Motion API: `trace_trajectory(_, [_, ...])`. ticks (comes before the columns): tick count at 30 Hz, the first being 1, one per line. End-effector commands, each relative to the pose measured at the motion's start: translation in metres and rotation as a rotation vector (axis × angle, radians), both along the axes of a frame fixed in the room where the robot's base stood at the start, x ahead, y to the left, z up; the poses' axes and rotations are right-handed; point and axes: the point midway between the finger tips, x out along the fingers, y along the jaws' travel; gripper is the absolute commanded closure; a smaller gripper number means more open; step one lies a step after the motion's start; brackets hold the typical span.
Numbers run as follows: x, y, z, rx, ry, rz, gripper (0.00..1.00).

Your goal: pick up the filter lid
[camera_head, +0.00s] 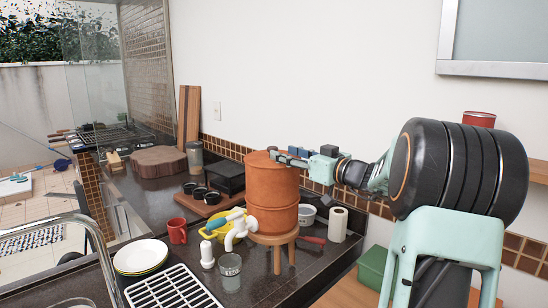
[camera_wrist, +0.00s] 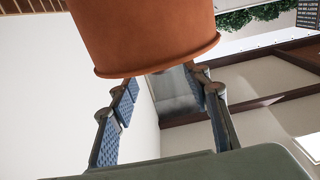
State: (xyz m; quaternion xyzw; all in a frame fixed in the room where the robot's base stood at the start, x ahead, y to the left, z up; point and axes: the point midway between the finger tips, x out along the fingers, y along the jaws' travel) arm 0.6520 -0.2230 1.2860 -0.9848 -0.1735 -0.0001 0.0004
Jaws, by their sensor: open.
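The clay water filter (camera_head: 271,190) stands on a small wooden stool, and its lid (camera_head: 262,156) is the round terracotta top. My gripper (camera_head: 283,157) is at the height of the lid, over the filter's upper right side, with its fingers pointing left. In the wrist view, a terracotta body with a raised rim (camera_wrist: 155,38) fills the upper middle. My gripper (camera_wrist: 163,80) is open there, one blue-padded finger on each side below the rim. Nothing is held. I cannot tell whether a finger touches the clay.
A red mug (camera_head: 177,231), stacked plates (camera_head: 140,257), a yellow colander (camera_head: 213,235) and a glass (camera_head: 230,266) crowd the counter in front. A paper roll (camera_head: 338,224) stands to the right. A black box (camera_head: 224,177) is behind left, and the white wall is behind.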

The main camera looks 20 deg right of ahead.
Motion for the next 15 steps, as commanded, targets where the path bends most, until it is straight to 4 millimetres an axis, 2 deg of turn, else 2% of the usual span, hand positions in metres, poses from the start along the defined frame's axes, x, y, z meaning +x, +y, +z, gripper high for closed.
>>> trace_trajectory(7, [0.019, 0.008, 0.004, 0.001, 0.0, 0.002, 0.56])
trace_trajectory(15, [0.053, 0.02, 0.007, 0.001, 0.001, 0.002, 0.56])
